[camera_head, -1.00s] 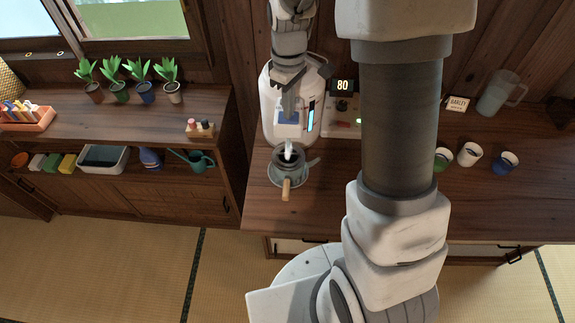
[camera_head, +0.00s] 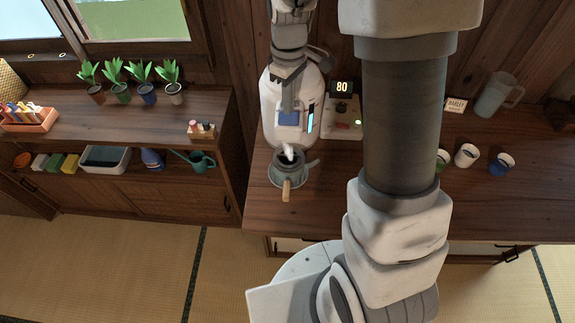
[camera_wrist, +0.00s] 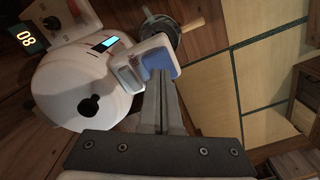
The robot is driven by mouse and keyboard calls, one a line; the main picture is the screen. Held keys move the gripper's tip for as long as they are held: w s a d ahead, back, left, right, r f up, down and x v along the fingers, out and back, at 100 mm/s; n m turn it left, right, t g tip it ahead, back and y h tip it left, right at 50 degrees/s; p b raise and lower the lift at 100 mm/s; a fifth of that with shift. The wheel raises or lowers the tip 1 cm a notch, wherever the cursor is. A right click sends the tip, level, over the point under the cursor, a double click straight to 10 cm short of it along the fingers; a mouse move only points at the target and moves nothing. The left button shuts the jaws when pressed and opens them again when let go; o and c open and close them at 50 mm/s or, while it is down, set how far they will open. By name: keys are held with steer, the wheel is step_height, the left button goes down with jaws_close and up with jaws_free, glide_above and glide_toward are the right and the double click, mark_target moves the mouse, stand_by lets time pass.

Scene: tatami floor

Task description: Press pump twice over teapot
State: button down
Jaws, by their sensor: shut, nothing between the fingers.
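A white rounded pump dispenser (camera_head: 279,98) with a lit cyan strip stands on the wooden counter against the wall. A blue pad (camera_head: 289,118) is on its front, over the spout side. The grey teapot (camera_head: 289,174), with a wooden handle, sits on the counter just below the spout. A whitish streak shows at the teapot's opening. My gripper (camera_head: 290,105) is shut and empty, fingers pointing down at the blue pad. In the wrist view the fingers (camera_wrist: 165,85) end at the blue pad (camera_wrist: 160,59); I cannot tell whether they touch. The teapot (camera_wrist: 157,26) shows beyond.
A control box with an "80" display (camera_head: 342,87) stands right of the dispenser. Several cups, one of them white (camera_head: 467,155), and a clear pitcher (camera_head: 497,96) are farther right. My arm hides part of the counter. A shelf with potted plants (camera_head: 121,93) stands left.

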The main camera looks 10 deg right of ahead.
stand_by(0.4)
steer(key=shift+f+b, duration=1.1)
steer(key=shift+f, duration=0.35)
steer(key=shift+r, duration=0.15)
steer(key=shift+r+p, duration=1.05)
steer(key=shift+r, duration=0.25)
step_height(320, 180, up, 6)
steer(key=p, duration=0.4)
